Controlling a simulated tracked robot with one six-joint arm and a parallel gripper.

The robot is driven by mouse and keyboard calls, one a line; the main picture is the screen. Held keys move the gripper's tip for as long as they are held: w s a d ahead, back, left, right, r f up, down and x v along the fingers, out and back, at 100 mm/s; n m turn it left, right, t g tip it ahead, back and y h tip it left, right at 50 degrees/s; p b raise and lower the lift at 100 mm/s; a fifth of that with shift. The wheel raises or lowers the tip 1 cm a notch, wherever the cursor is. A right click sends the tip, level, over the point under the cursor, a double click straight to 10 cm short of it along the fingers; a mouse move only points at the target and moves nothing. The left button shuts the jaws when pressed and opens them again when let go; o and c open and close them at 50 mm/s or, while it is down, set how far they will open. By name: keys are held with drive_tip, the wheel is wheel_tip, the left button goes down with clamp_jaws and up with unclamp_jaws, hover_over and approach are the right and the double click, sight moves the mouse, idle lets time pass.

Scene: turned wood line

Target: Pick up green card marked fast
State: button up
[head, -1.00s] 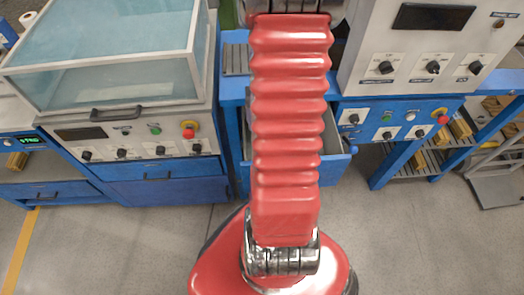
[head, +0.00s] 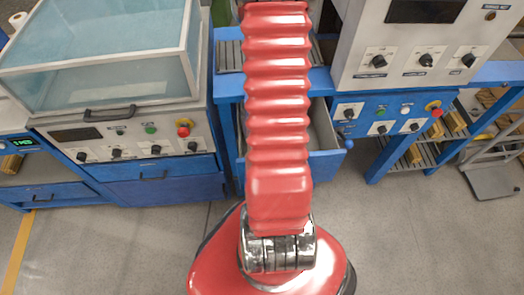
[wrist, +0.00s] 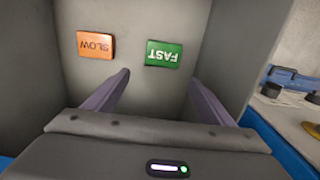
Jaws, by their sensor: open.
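The green card (wrist: 163,54) marked FAST lies on the grey drawer floor in the wrist view, its lettering upside down. An orange card (wrist: 96,44) marked SLOW lies to its left. My gripper (wrist: 160,78) is open and empty. The green card shows beyond the gap between its two fingers, apart from both. In the head view my red arm hides my gripper and both cards.
The open drawer (head: 322,133) has grey walls and a blue front. A control panel (head: 390,118) with knobs and a red button is right of it. A glass-topped cabinet (head: 150,140) stands left. Clear floor (head: 420,240) lies in front.

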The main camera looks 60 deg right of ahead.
drive_tip(key=shift+f, duration=0.75)
drive_tip(key=shift+a+f, duration=0.15)
drive_tip(key=shift+f, duration=2.45)
drive_tip(key=shift+c, duration=0.7)
drive_tip(key=c, duration=1)
drive_tip(key=shift+r, duration=0.15)
wheel_tip(320, 180, up, 18)
